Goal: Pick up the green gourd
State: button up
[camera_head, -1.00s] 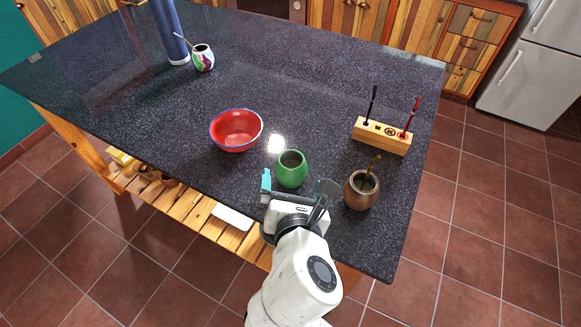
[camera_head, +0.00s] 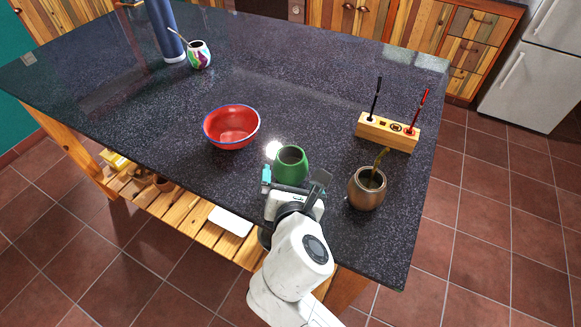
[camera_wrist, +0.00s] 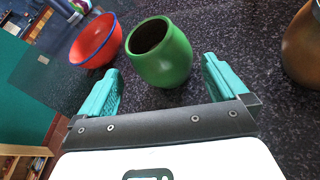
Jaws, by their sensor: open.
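The green gourd (camera_head: 291,166) stands upright on the dark speckled countertop, with a dark open mouth at its top. In the wrist view the gourd (camera_wrist: 160,54) sits just ahead of the jaws and a little above the gap between them in the picture. My gripper (camera_head: 294,180) is open and empty, low at the near side of the gourd. Its two teal fingers (camera_wrist: 161,82) are spread to either side, and the gourd appears to lie between or just beyond their tips. I cannot tell whether they touch it. In the head view my gripper hides the gourd's lower front.
A red bowl with blue rim (camera_head: 232,127) stands left of the gourd, also in the wrist view (camera_wrist: 97,42). A brown gourd with a straw (camera_head: 367,188) is close on the right. A wooden holder (camera_head: 388,131) stands behind it. The countertop (camera_head: 300,85) behind is clear.

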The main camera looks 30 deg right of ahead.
aim_at(291, 174)
jog(key=shift+x, duration=2.75)
jog(key=shift+c, duration=0.2)
jog(key=shift+s, duration=0.1)
jog(key=c, duration=0.9)
jog(key=shift+c, duration=0.6)
jog(key=shift+r, duration=0.2)
